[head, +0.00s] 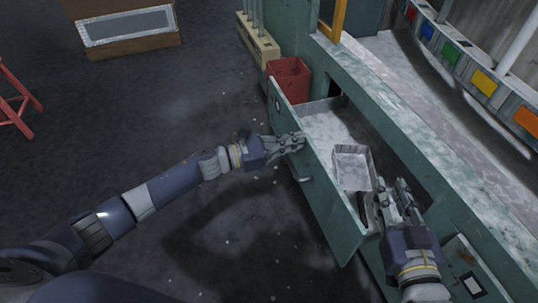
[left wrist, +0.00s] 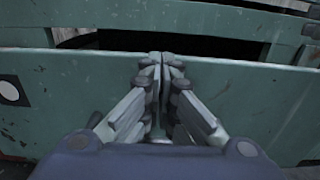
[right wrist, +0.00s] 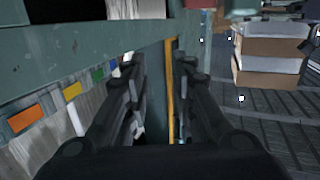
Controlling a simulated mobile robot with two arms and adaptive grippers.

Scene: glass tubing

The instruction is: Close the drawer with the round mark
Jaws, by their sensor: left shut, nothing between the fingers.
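A green drawer (head: 325,187) is pulled out from the bench, its front panel facing left. A white round mark shows on its front in the left wrist view (left wrist: 8,91), left of my gripper. A curved handle (head: 302,179) is on the front. My left gripper (head: 299,141) is shut and empty, its tips at the upper part of the drawer front (left wrist: 245,95); I cannot tell whether they touch. Inside the drawer lies a small metal tray (head: 352,168). My right gripper (head: 392,188) is open and empty near the drawer's near end, beside the bench.
The green bench (head: 440,165) runs along the right. A red bin (head: 288,78) stands behind the drawer's far end. Another front with a dark square mark (head: 472,284) is at lower right. A row of coloured labels (head: 483,82) lies beyond the bench.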

